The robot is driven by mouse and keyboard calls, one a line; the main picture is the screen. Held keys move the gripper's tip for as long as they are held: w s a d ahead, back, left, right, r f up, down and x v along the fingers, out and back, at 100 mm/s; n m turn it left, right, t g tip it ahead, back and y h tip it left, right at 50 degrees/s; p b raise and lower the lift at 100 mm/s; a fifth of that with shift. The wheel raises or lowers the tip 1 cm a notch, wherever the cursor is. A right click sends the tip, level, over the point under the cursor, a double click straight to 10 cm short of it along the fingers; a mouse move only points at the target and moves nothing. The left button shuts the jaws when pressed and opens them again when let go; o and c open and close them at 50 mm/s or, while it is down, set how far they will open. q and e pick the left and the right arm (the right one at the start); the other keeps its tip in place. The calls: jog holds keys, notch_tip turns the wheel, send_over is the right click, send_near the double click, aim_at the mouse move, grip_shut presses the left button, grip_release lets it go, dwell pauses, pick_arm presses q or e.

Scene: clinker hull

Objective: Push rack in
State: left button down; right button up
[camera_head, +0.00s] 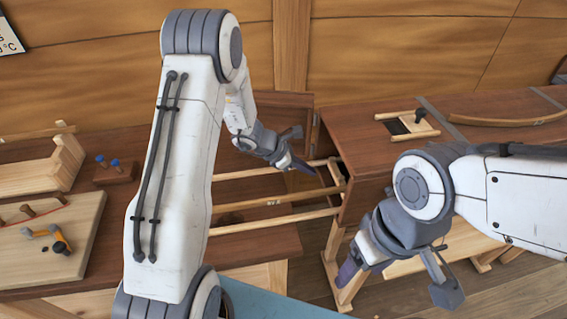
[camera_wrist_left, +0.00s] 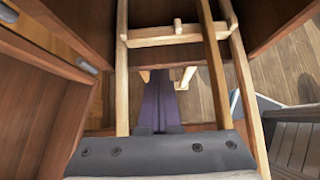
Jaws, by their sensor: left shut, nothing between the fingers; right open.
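The rack (camera_head: 275,201) is a pale wooden frame of long rails, lying between the bench on the left and the open end of a brown wooden cabinet on the right. In the left wrist view its rails and crossbar (camera_wrist_left: 178,36) show close up. My left gripper (camera_head: 308,169) is shut and empty, close to the rack near the cabinet opening. In the left wrist view its purple fingers (camera_wrist_left: 160,100) lie between two rails; contact cannot be told. My right gripper (camera_head: 398,280) is open and empty, in front of the cabinet. My left arm hides part of the rack.
The cabinet (camera_head: 385,165) has a pale wooden latch (camera_head: 407,125) and a curved strip (camera_head: 508,119) on top. A hinged panel stands open in the left wrist view (camera_wrist_left: 30,110). A pale board with tools (camera_head: 50,240) lies on the left bench. Floor shows below the right gripper.

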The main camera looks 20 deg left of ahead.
pick_arm(q)
jog(key=s+a+r+y, duration=0.1)
jog(key=s+a+r, duration=0.1)
jog(key=a, duration=0.6)
jog(key=s+a+r, duration=0.3)
jog(key=a, duration=0.6)
jog(key=s+a+r+y, duration=0.1)
jog(key=s+a+r, duration=0.1)
jog(key=a, duration=0.6)
jog(key=s+a, duration=0.4)
jog(key=s+a+g+y, duration=0.1)
jog(key=s+a, duration=0.3)
jog(key=a, duration=0.1)
jog(key=s+a+g+y, duration=0.1)
jog(key=s+a, duration=0.3)
jog(key=a, duration=0.1)
jog(key=shift+s+a+r, duration=0.2)
jog(key=shift+s+a, duration=0.05)
jog(key=w+d+f+p, duration=0.3)
jog(key=d+f, duration=0.3)
jog(key=f, duration=0.3)
jog(key=shift+w+d+p, duration=0.35)
jog(key=shift+w+d, duration=0.05)
